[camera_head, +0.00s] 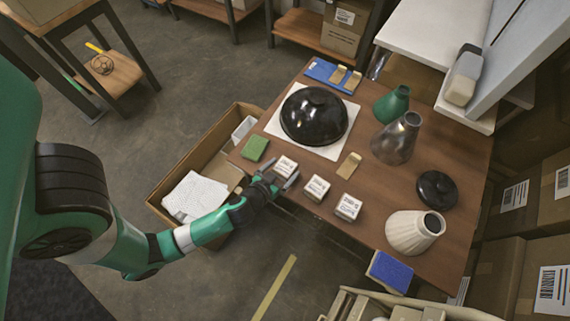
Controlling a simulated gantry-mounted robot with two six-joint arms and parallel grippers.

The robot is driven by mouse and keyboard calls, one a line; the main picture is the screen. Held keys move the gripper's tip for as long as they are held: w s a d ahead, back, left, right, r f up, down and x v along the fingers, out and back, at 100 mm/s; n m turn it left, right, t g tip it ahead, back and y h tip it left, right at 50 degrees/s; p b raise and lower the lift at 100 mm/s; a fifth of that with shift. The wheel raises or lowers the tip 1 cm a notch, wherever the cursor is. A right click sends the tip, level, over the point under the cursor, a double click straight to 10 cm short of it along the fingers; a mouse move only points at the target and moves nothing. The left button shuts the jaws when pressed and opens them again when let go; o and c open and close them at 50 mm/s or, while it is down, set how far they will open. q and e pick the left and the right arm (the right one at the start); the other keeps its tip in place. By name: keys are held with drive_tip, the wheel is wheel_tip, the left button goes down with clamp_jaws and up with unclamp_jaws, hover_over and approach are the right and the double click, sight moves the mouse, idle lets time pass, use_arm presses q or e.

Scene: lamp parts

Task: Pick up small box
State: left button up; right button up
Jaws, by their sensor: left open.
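Three small white boxes with printed labels stand in a slanting row along the near edge of the wooden table. The left small box (285,165) is right at my left gripper. The middle small box (316,187) and the right small box (348,207) stand apart to its right. My left gripper (284,178) is open, with its fingers at the near side of the left box. I cannot tell whether the fingers touch it or reach around it. My right gripper is not in view.
On the wooden table (380,185) are a black dome shade (314,115) on a white sheet, a green sponge (254,148), a green cone (391,104), a metal cone (397,138), a cream shade (414,230) and a black disc (437,189). An open cardboard box (165,187) stands beside the table.

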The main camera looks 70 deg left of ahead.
sight(288, 162)
use_arm(q)
drive_tip(key=x, duration=0.5)
drive_tip(key=shift+r+b, duration=0.1)
drive_tip(key=shift+b, duration=0.25)
drive_tip(key=c, duration=1.5)
drive_tip(key=shift+o, duration=0.2)
drive_tip(key=shift+r+p, duration=0.5)
drive_tip(key=shift+r, duration=0.2)
drive_tip(key=r+p, duration=0.1)
drive_tip(key=r, duration=0.2)
drive_tip(key=shift+s+d+p, duration=0.15)
drive_tip(key=shift+s+p, duration=0.15)
drive_tip(key=shift+p, duration=0.05)
drive_tip(key=s+r, duration=0.1)
drive_tip(key=s+d+r+p, duration=0.1)
drive_tip(key=r, duration=0.1)
drive_tip(key=s+d+r+p, duration=0.1)
drive_tip(key=shift+s+d+r, duration=0.15)
drive_tip(key=shift+r, duration=0.25)
drive_tip(key=s+f+p+v, duration=0.1)
drive_tip(key=p+v, duration=0.4)
drive_tip(key=v, duration=0.5)
